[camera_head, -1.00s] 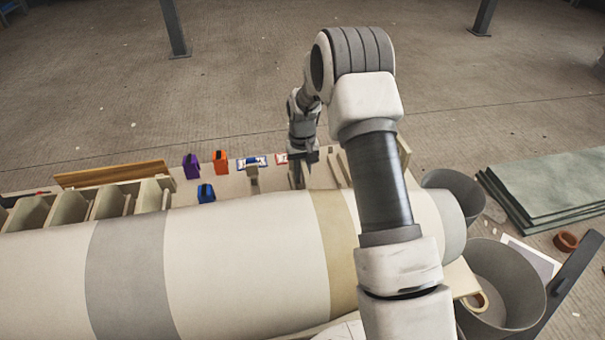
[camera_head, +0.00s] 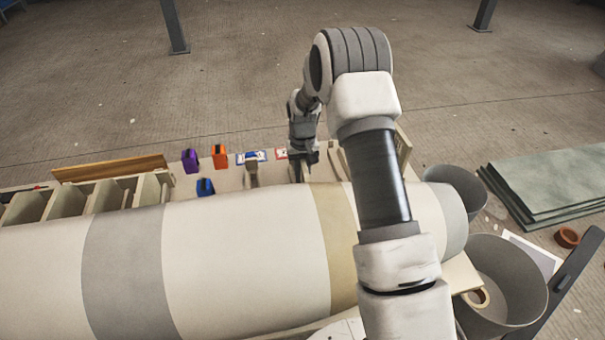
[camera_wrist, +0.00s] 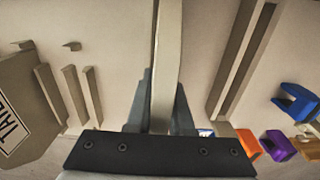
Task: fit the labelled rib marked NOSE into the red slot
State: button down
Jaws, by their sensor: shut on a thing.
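My gripper (camera_head: 299,176) is behind the big pale cylindrical mould, low over the beige work surface. In the wrist view my gripper (camera_wrist: 163,108) is shut on a narrow beige rib (camera_wrist: 167,50), which stands on edge between the two dark fingers. No label shows on the held rib, so I cannot read whether it is marked NOSE. A red-and-white card (camera_head: 281,154) lies just left of my gripper in the head view. The red slot itself cannot be made out. A beige piece labelled TAIL (camera_wrist: 20,120) is at the left of the wrist view.
The pale mould (camera_head: 245,260) fills the front. Purple (camera_head: 190,161), orange (camera_head: 220,156) and blue (camera_head: 205,187) blocks stand left of my gripper, near a blue-and-white card (camera_head: 243,158). Long parallel beige strips (camera_wrist: 240,60) lie beside the rib. Grey bins (camera_head: 505,285) stand at right.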

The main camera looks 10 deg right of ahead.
jog(key=shift+f, duration=0.25)
jog(key=c, duration=0.7)
grip_release()
notch_tip(320, 180, up, 17)
jog(key=p, duration=0.5)
jog(key=shift+r, duration=0.2)
